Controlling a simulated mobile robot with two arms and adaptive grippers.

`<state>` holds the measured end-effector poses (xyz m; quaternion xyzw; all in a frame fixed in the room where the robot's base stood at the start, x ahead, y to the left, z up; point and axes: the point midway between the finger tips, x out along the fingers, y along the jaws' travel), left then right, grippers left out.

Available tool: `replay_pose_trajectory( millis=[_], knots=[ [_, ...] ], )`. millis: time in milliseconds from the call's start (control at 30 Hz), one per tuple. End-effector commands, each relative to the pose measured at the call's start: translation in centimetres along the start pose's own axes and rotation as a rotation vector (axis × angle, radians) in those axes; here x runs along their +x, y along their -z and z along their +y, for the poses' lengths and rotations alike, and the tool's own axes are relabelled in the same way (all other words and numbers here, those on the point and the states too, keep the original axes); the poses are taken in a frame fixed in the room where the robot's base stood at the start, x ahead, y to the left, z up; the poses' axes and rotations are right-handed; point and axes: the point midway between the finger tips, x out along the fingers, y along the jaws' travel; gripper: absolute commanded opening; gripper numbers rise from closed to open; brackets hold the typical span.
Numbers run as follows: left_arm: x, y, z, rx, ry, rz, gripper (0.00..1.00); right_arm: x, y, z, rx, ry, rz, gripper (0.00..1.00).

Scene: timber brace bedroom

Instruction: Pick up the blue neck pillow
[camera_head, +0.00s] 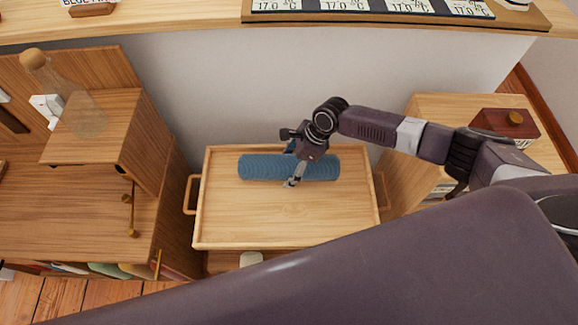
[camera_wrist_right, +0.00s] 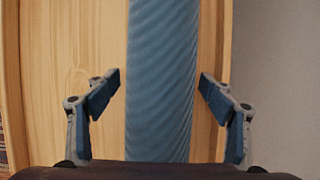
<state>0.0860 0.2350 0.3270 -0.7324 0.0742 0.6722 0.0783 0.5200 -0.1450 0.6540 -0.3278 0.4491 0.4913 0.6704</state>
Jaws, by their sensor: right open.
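The blue neck pillow (camera_head: 258,167) is a ribbed blue roll lying along the back part of a wooden tray (camera_head: 265,215). In the right wrist view the pillow (camera_wrist_right: 161,75) runs upright through the middle of the picture. My right gripper (camera_head: 293,166) is over the pillow, and its arm hides part of it. The right wrist view shows this gripper (camera_wrist_right: 160,92) open, with one finger on each side of the pillow and a gap on both sides. I cannot tell how high the fingertips are above the tray. My left gripper is not in view.
A wooden cabinet (camera_head: 140,150) with a glass bottle (camera_head: 80,110) stands left of the tray. On the right, a wooden unit (camera_head: 450,105) bears a dark box (camera_head: 505,125). A shelf edge (camera_head: 200,25) and pale wall lie behind. The tray's front half is bare.

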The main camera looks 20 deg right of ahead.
Motion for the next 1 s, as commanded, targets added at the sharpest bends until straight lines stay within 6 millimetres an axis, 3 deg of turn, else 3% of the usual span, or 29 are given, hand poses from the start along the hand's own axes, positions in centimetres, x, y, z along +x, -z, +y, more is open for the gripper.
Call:
replay_pose_trajectory(
  millis=[167, 567, 867, 1000],
  knots=[
    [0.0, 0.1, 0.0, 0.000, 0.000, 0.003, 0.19, -0.1, 0.0, 0.0, -0.001, 0.001, 0.000, 0.74],
    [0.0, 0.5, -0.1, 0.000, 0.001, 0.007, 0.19, -0.1, 0.0, 0.0, -0.001, 0.000, 0.000, 0.30],
    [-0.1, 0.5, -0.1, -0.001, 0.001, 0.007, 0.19, -0.4, -0.2, -0.1, -0.001, 0.001, -0.002, 0.30],
    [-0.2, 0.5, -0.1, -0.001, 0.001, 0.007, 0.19, -1.4, -0.6, -0.2, -0.002, 0.003, -0.004, 0.30]
  ],
)
